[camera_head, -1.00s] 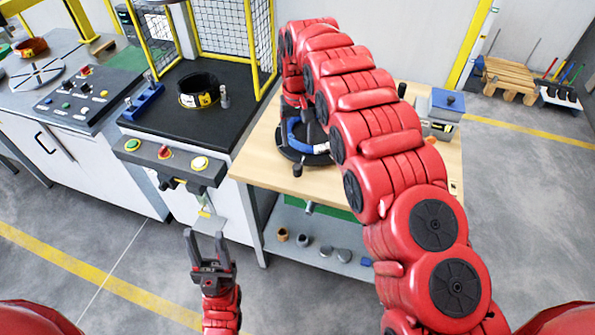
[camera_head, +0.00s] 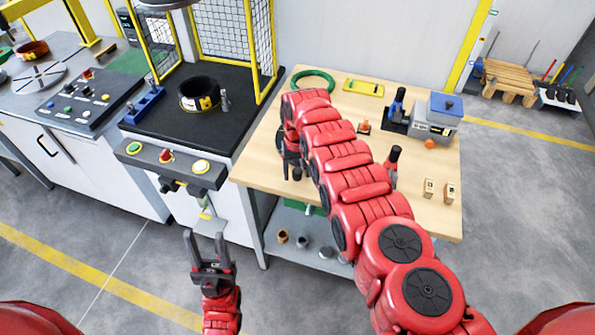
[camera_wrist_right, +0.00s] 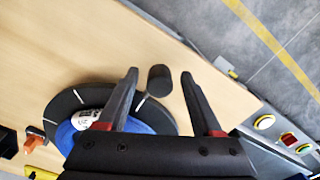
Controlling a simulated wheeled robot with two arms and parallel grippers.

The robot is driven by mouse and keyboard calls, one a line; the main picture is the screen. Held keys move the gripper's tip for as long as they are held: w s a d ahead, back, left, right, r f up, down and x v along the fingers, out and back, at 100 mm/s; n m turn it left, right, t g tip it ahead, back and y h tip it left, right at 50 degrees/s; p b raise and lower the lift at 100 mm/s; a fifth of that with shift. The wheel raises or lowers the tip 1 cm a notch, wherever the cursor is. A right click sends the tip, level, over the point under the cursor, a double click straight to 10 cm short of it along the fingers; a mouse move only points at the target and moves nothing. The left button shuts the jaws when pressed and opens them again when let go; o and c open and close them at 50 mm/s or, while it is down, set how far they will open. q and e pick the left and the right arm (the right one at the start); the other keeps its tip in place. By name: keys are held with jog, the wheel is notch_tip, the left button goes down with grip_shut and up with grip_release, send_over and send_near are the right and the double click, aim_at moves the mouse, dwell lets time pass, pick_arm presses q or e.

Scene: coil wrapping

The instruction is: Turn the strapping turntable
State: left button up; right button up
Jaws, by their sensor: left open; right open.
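The strapping turntable shows in the right wrist view as a black disc (camera_wrist_right: 65,104) with white marks. A blue coil (camera_wrist_right: 66,138) with a white label lies on it. An upright-looking black knob (camera_wrist_right: 159,80) stands near the disc's edge, appearing between the fingertips of my right gripper (camera_wrist_right: 160,74). That gripper is open and apart from the knob as far as I can tell; its body hides part of the disc and coil. In the head view my right arm covers most of the turntable. My left gripper (camera_head: 209,246) is open and empty, low in front of the benches.
The wooden table (camera_head: 420,215) holds a green ring (camera_head: 314,76), a yellow level (camera_head: 363,88), a grey box tool (camera_head: 436,115) and small wooden blocks (camera_head: 429,188). At left, a black-topped station (camera_head: 165,125) carries a dark coil (camera_head: 199,93) and buttons.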

grip_shut()
dwell(0.3)
dwell(1.1)
